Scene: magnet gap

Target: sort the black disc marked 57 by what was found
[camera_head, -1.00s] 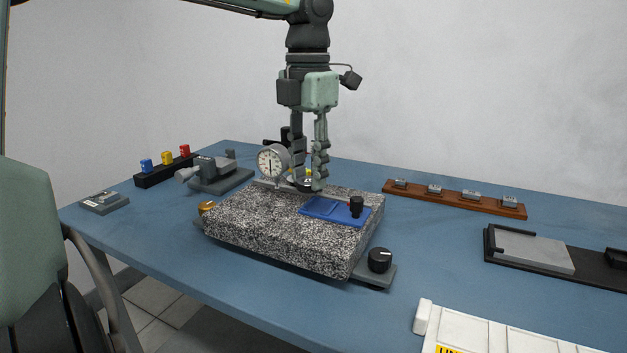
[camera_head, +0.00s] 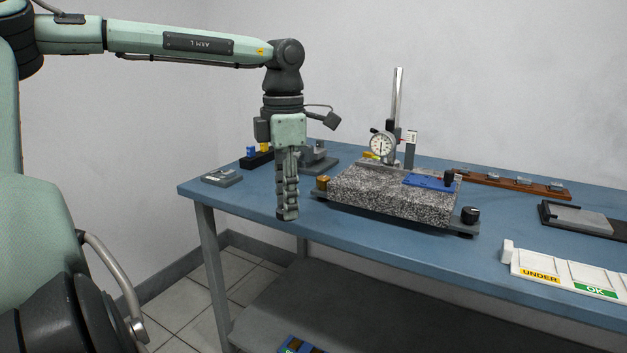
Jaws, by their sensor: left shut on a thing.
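My left gripper (camera_head: 287,212) points straight down in front of the table's near edge, left of the granite plate (camera_head: 388,197). Its fingers are close together, shut on a small dark piece at the tips that the fingers mostly hide. I take it for the black disc; the number cannot be read. The dial gauge (camera_head: 382,145) stands on its post (camera_head: 396,95) behind the granite plate. The white sorting tray (camera_head: 560,267) at the lower right carries a yellow UNDER label (camera_head: 539,275) and a green OK label (camera_head: 596,290). My right gripper is out of view.
A blue plate with a black knob (camera_head: 430,180) lies on the granite. A wooden rack with several metal blocks (camera_head: 513,184) stands at the back right, a grey plate in a dark holder (camera_head: 578,218) at the right. A small grey block (camera_head: 222,177) sits at the left corner.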

